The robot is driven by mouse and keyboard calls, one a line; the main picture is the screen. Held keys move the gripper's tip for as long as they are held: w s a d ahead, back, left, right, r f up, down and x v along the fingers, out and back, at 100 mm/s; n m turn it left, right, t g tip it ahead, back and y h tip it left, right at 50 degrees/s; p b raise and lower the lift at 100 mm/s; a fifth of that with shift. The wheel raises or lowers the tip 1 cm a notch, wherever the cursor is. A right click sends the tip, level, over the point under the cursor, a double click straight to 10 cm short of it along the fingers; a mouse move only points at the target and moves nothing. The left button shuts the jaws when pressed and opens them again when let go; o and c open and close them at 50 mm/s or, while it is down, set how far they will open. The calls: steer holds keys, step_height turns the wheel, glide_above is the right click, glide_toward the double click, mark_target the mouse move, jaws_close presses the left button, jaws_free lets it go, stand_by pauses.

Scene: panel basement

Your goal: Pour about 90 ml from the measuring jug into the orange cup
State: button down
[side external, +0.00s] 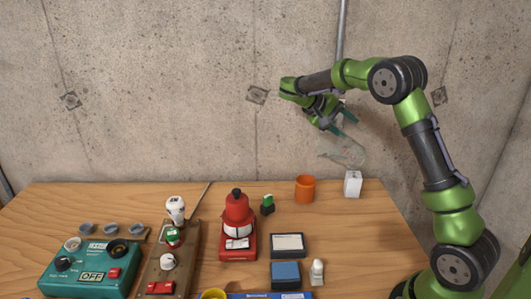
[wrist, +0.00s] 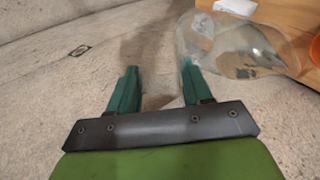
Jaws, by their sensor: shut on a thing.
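The clear measuring jug (side external: 344,150) hangs in the air in my gripper (side external: 336,118), above and right of the orange cup. It is tilted, and its level is too faint to read. In the wrist view the jug (wrist: 238,46) is beside and beyond the right fingertip of my gripper (wrist: 158,82); the exact grip point is hard to see. The orange cup (side external: 305,188) stands upright near the table's back edge, its inside not visible. An orange patch at the wrist view's right edge may be the cup. I see no stream falling.
A white box (side external: 353,184) stands right of the cup on the wooden table (side external: 365,235). A small green-topped item (side external: 267,204) and a red device (side external: 238,228) are to the left. Dark and blue boxes lie in front. The concrete wall is behind.

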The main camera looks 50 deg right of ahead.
steer(key=shift+w+a+f+g+h, duration=0.3)
steer(key=shift+a+f+g+h, duration=0.15)
steer(key=shift+f, duration=0.25)
stand_by(0.6)
steer(key=shift+w+a+f+g+h+b, duration=0.35)
steer(key=shift+a+h, duration=0.2)
steer(key=shift+h, duration=0.2)
stand_by(2.0)
steer(key=d+r+t+y, duration=0.1)
steer(key=s+d+r+y, duration=0.1)
steer(key=shift+s+d+r+t+y, duration=0.15)
steer(key=shift+s+r+t+y, duration=0.15)
steer(key=shift+t, duration=0.1)
steer(key=shift+s+d+f+t+y, duration=0.5)
steer(key=shift+d+t+y, duration=0.15)
steer(key=shift+y, duration=0.25)
steer(key=shift+d, duration=0.1)
stand_by(0.9)
